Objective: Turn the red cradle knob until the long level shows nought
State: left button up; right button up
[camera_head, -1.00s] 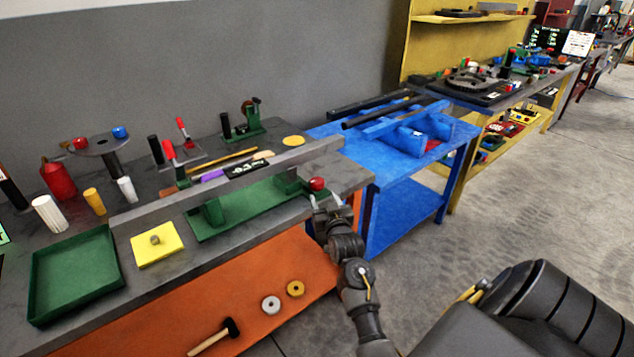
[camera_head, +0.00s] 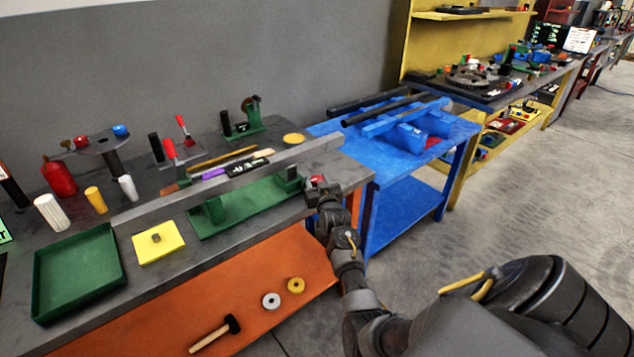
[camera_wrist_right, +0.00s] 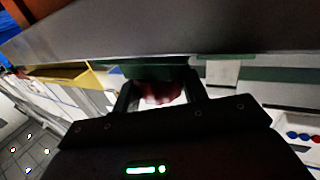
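A long grey beam (camera_head: 150,209) lies across a green cradle (camera_head: 246,208) on the grey bench. A black digital readout (camera_head: 248,165) shows at the beam; its figures are too blurred to read. The red cradle knob (camera_head: 317,181) is at the cradle's right end. My right gripper (camera_head: 316,191) is at the knob. In the right wrist view its fingers (camera_wrist_right: 160,95) stand on both sides of the red knob (camera_wrist_right: 160,91), below the beam (camera_wrist_right: 160,35). Whether they press on it cannot be told. My left gripper is out of view.
A green tray (camera_head: 118,262) and a yellow block (camera_head: 158,252) are at the bench's front left. Clamps, cylinders and a red bottle (camera_head: 60,178) stand behind. A blue table (camera_head: 400,158) is to the right, with open floor in front of it.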

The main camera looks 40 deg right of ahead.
jog(key=c, duration=0.4)
jog(key=shift+d+n+y, duration=0.1)
jog(key=shift+n+y, duration=0.3)
jog(key=shift+y, duration=0.2)
